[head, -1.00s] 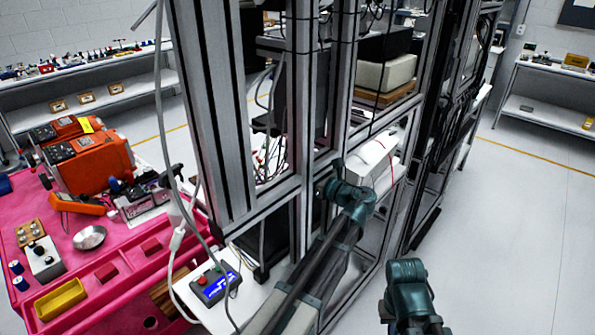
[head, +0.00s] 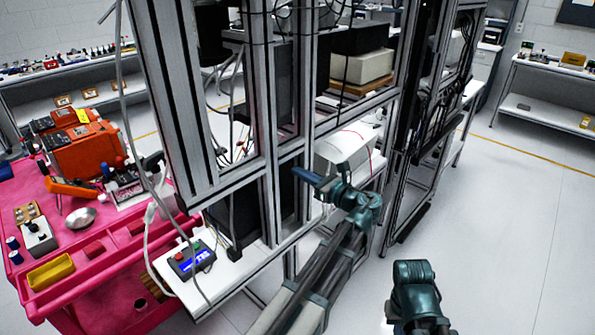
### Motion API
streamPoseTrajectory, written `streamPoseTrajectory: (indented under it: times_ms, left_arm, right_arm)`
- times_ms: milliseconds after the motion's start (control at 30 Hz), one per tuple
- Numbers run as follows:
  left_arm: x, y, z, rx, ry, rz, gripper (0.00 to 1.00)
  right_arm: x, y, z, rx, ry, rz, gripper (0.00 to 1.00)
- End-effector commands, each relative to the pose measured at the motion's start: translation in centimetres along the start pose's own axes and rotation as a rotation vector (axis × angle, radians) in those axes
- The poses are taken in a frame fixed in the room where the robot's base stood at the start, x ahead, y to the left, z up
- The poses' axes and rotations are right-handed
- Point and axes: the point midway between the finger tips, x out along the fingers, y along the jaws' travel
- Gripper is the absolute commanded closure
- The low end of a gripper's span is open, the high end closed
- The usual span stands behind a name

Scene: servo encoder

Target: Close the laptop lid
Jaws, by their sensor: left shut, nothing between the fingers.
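I cannot make out a laptop or its lid in the head view. My left gripper (head: 308,178) is at the end of the arm that rises from the bottom middle. Its fingers are together and empty, pointing left in front of the metal rack frame. I cannot tell whether it touches the frame. Of my right arm, only a dark teal link shows at the bottom right, and its gripper is out of view.
The tall metal rack (head: 187,100) holds several devices, including a white box (head: 345,147). A small control box (head: 190,260) with buttons sits on a low white shelf. A pink cart (head: 90,265) with tools stands at left. Open floor (head: 510,230) lies at right.

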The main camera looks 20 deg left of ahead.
Motion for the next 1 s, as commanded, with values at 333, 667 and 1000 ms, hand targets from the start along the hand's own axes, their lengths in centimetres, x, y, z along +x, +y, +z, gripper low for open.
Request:
streamPoseTrajectory:
  times_ms: [333, 667, 1000]
  left_arm:
    - [0.7, 0.1, -2.0, -0.670, -0.108, -0.034, 1.00]
    - [1.2, 0.1, -3.4, -1.515, -0.205, -0.188, 1.00]
    - [1.3, 0.0, -5.0, -2.357, -0.184, -0.470, 1.00]
  right_arm:
    - [4.4, -0.4, -0.3, 0.000, 0.000, 0.000, 1.00]
    - [8.8, -0.8, -0.5, -0.001, 0.000, 0.000, 1.00]
    - [13.3, -1.3, -0.8, -0.001, 0.000, 0.000, 1.00]
